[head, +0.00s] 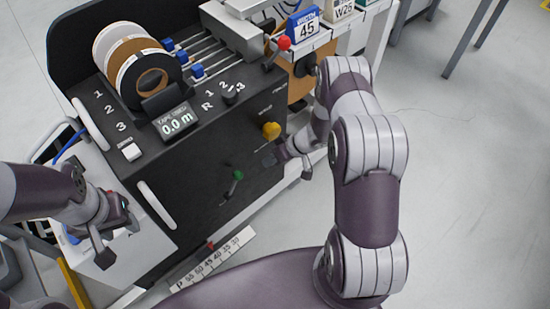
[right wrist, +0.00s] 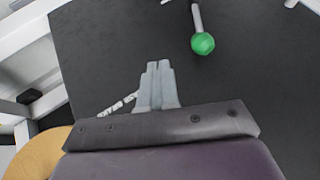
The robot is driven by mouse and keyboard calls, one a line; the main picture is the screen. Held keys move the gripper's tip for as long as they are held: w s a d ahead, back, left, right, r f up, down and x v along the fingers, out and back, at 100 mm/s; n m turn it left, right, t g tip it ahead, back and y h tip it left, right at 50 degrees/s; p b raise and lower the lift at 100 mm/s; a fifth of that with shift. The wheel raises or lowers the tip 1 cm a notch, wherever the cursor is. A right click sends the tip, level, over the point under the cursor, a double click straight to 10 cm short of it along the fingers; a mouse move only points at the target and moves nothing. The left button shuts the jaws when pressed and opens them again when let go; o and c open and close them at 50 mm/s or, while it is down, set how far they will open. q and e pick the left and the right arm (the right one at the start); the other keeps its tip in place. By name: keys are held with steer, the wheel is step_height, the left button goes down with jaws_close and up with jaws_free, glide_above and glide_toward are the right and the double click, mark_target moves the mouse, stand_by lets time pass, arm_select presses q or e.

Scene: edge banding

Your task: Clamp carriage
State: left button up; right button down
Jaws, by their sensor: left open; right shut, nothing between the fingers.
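The edge-banding machine (head: 195,170) has a dark front panel with several ball-ended levers. A yellow-knobbed lever (head: 271,130) is at the panel's right part, and a green-knobbed lever (head: 238,175) is lower left of it. A red-knobbed lever (head: 284,43) stands at the top right by the carriage rails. My right gripper (head: 270,160) is just below the yellow knob, in front of the panel. In the right wrist view its fingers (right wrist: 157,85) are shut and empty, apart from the green knob (right wrist: 202,43) at upper right. My left gripper (head: 104,245) is open, left of the machine.
Tape reels (head: 135,65) and a display reading 0.0 m (head: 177,122) are on the machine's top. A white handle (head: 157,205) stands out at the panel's left. A numbered scale (head: 213,260) lies along the lower edge. The floor at right is clear.

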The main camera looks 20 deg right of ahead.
arm_select(q)
steer(key=shift+f+b, duration=0.35)
steer(key=shift+f, duration=0.2)
arm_select(e)
steer(key=a+f, duration=0.2)
steer(key=a, duration=0.4)
steer(key=shift+w+f, duration=0.25)
steer(key=shift+w, duration=0.1)
arm_select(q)
steer(key=shift+r, duration=0.1)
arm_select(e)
steer(key=shift+a+r, duration=0.1)
steer(key=shift+a, duration=0.05)
